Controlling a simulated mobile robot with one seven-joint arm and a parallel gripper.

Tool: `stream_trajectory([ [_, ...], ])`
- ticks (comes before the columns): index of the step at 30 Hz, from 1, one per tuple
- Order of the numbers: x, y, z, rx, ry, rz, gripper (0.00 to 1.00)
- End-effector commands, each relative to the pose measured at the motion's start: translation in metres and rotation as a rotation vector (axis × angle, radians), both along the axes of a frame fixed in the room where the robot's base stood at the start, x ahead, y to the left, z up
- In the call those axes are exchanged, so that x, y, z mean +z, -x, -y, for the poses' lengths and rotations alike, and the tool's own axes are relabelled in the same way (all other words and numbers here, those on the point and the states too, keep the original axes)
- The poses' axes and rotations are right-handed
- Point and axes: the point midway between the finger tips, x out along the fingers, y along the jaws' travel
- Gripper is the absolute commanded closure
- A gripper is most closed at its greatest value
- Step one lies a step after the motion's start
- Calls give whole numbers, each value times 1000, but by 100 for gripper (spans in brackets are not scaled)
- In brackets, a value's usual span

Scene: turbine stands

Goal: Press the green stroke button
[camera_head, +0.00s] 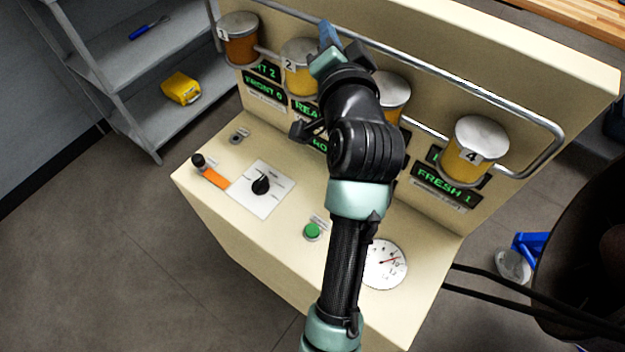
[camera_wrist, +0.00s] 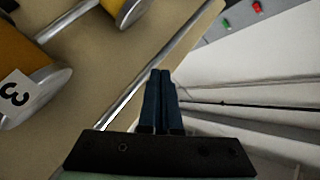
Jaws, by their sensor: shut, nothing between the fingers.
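The green stroke button (camera_head: 312,231) sits on the cream console's sloped front top (camera_head: 235,235), just left of my forearm in the head view. It is not visible in the wrist view. My gripper (camera_head: 325,35) is high at the back of the console, above the jar row and well away from the button. In the wrist view my gripper (camera_wrist: 161,75) shows two dark blue fingers side by side, shut and empty, near the metal rail (camera_wrist: 150,75).
Numbered amber jars, such as jar 4 (camera_head: 474,150), line the console's back panel behind a metal rail (camera_head: 540,130). A black knob (camera_head: 261,184), an orange-marked lever (camera_head: 205,168) and a dial gauge (camera_head: 385,264) share the front. Shelves (camera_head: 150,60) stand left.

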Motion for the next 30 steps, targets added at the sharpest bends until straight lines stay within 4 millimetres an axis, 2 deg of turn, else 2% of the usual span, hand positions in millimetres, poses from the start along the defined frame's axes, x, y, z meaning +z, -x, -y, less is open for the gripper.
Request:
stream_trajectory([
  [3,-75,3,4,1,-258,-272,100],
  [6,-142,24,3,-29,-485,-488,100],
  [9,-197,55,0,-81,-694,-675,100],
  [12,-238,87,-5,-140,-866,-819,100],
  [15,-264,112,-10,-190,-989,-917,100],
  [19,-281,130,-13,-228,-1072,-979,100],
  [30,-286,134,-14,-236,-1089,-991,100],
])
